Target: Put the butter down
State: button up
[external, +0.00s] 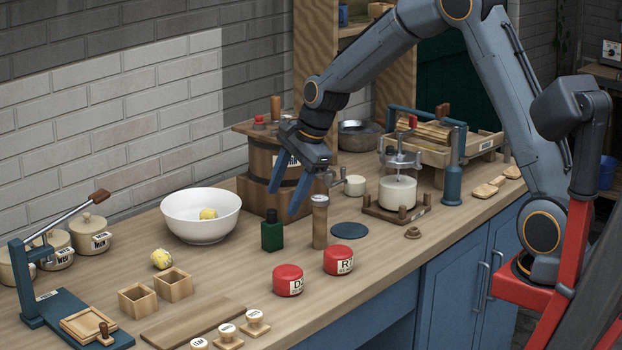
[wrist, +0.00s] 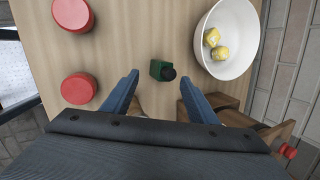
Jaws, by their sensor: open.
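My gripper (external: 283,202) is open and empty, raised above the counter in front of the wooden barrel. In the wrist view its two fingers (wrist: 160,80) are spread wide with nothing between them but the green bottle beyond. A pale yellow butter lump (external: 208,214) lies in the white bowl (external: 190,228), left of my gripper. The wrist view shows two yellow lumps (wrist: 212,37) in the bowl (wrist: 236,62); the bowl's near wall may hide one in the external view. Another yellowish lump (external: 162,259) sits on the counter in front of the bowl.
A green bottle (external: 272,231) and a wooden grinder (external: 320,222) stand below my gripper. Two small wooden boxes (external: 138,299) and a blue lever press (external: 62,312) are at left.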

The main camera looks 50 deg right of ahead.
jog(key=s+n, duration=0.3)
jog(key=s, duration=0.1)
jog(key=s+f+n+g, duration=0.1)
jog(key=s+n, duration=0.2)
jog(key=s, duration=0.2)
jog(key=s+f+n, duration=0.1)
jog(key=s+n, duration=0.2)
jog(key=s, duration=0.2)
jog(key=shift+d+f+g+h, duration=0.1)
jog(key=shift+d+g+h, duration=0.2)
jog(key=shift+d+h, duration=0.1)
jog(key=s+d+f+n+g, duration=0.1)
jog(key=s+f+n, duration=0.2)
jog(key=s+n, duration=0.8)
jog(key=s, duration=0.6)
jog(key=shift+g+h, duration=0.3)
jog(key=shift+h, duration=0.1)
jog(key=shift+f, duration=0.1)
notch_tip(320, 180, up, 12)
jog(key=t+p, duration=0.1)
jog(key=p, duration=1)
jog(key=shift+r+t, duration=0.25)
jog(key=shift+t, duration=0.05)
jog(key=shift+d, duration=0.1)
